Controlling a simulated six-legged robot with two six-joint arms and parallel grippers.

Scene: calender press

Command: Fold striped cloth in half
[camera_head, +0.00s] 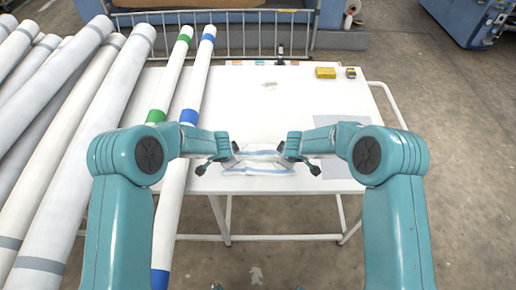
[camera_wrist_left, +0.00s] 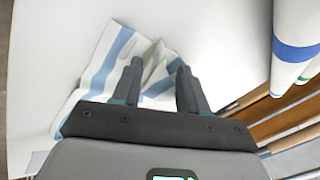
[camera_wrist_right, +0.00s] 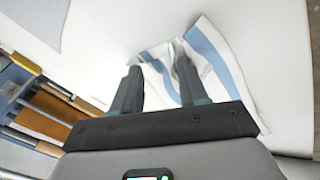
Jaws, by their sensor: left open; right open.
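The striped cloth (camera_head: 258,168), white with blue stripes, lies rumpled near the front edge of the white table (camera_head: 260,112). My left gripper (camera_head: 232,158) is open at the cloth's left side. In the left wrist view its fingers (camera_wrist_left: 157,72) are apart over the cloth (camera_wrist_left: 108,70), with a raised wrinkle and a faint green patch between them. My right gripper (camera_head: 291,157) is open at the cloth's right side. In the right wrist view the cloth (camera_wrist_right: 212,65) shows between and beside its fingers (camera_wrist_right: 157,72). My arms hide part of the cloth in the head view.
Long white rolls (camera_head: 75,130) lie at the left, two with green and blue bands, close to my left arm. A yellow box (camera_head: 325,73) and a small yellow-black item (camera_head: 351,73) sit at the back right. A grey sheet (camera_head: 340,132) lies at the right. The table's middle is mostly clear.

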